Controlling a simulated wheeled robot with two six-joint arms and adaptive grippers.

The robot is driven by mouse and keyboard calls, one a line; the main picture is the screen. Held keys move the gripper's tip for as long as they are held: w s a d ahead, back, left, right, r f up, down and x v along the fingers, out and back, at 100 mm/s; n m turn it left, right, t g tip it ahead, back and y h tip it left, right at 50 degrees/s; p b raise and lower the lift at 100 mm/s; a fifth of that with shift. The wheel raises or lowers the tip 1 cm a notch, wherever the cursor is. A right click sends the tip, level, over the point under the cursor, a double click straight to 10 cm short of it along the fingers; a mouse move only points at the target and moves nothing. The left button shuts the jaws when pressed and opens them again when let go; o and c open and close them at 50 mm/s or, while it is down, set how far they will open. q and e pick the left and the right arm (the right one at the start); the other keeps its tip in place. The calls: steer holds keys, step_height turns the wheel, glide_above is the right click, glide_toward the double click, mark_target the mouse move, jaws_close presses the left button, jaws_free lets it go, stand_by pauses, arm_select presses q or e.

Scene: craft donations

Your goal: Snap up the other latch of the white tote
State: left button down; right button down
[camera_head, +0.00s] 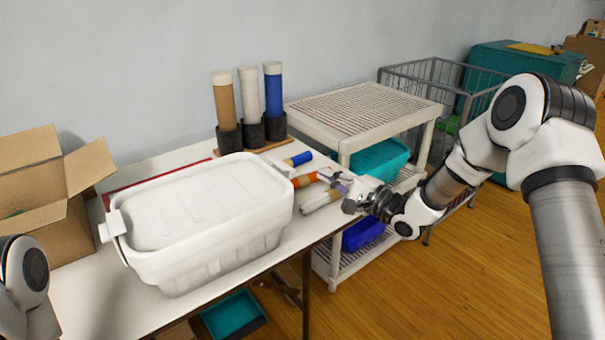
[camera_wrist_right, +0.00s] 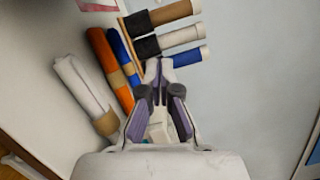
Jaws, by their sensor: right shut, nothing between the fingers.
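The white tote (camera_head: 200,255) stands on the table with its white lid (camera_head: 190,200) on. A white latch (camera_head: 113,224) juts out at the tote's left end. Another white latch (camera_head: 284,170) shows at the right end, small and angled outward; its exact position is hard to tell. My right gripper (camera_head: 333,179) is just right of the tote's right end, apart from the latch, fingers pointing toward it. In the right wrist view its fingers (camera_wrist_right: 159,72) are together and hold nothing. Only part of my left arm shows at the lower left; its gripper is out of view.
Loose blue (camera_head: 299,159), orange (camera_head: 305,180) and white (camera_head: 321,201) rolls lie beside my right gripper. Upright rolls in dark holders (camera_head: 275,127) stand behind. An open cardboard box (camera_head: 35,225) is at left. A shelf rack (camera_head: 365,105) stands right of the table.

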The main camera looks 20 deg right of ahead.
steer(key=x, duration=0.3)
steer(key=shift+w+a, duration=0.25)
steer(key=shift+a, duration=0.1)
steer(key=a, duration=0.2)
steer(key=s+a+r, duration=0.1)
steer(key=shift+s+a, duration=0.1)
steer(key=shift+a, duration=0.1)
steer(key=n+p, duration=0.1)
steer(key=p, duration=0.1)
steer(key=a+r+n+p, duration=0.1)
steer(key=shift+s+a+r+g+p, duration=0.2)
steer(key=shift+s+r+g+p, duration=0.05)
steer(key=shift+r+g+p, duration=0.1)
steer(key=shift+r, duration=0.15)
